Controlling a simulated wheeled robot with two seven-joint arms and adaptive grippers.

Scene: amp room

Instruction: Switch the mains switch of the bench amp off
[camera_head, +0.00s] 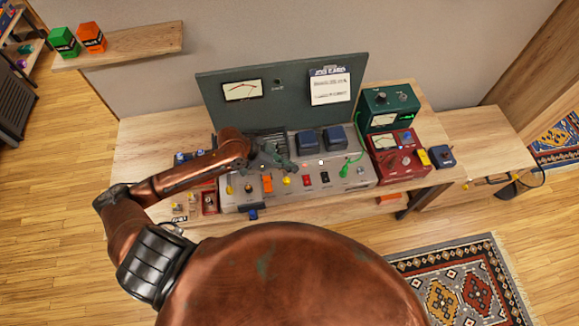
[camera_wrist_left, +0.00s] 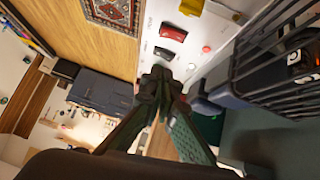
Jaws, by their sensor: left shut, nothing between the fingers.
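The bench amp (camera_head: 350,176) is a light grey chassis on the wooden bench. Its front holds an orange switch (camera_head: 267,183), a red rocker switch (camera_head: 307,180) and a black rocker switch (camera_head: 324,178). No readable label tells which is the mains switch. In the left wrist view the red rocker (camera_wrist_left: 173,32) and the black rocker (camera_wrist_left: 164,53) lie beyond my fingertips. My left gripper (camera_head: 288,164) is over the amp's top, behind the knob row; it is shut and empty, and it also shows in the left wrist view (camera_wrist_left: 158,78). My right gripper is out of view.
A dark green panel (camera_head: 295,100) with a meter stands behind the amp. Dark blue transformer blocks (camera_head: 307,140) rise from its top beside a black grille. Red (camera_head: 385,142) and green boxes stand to the right.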

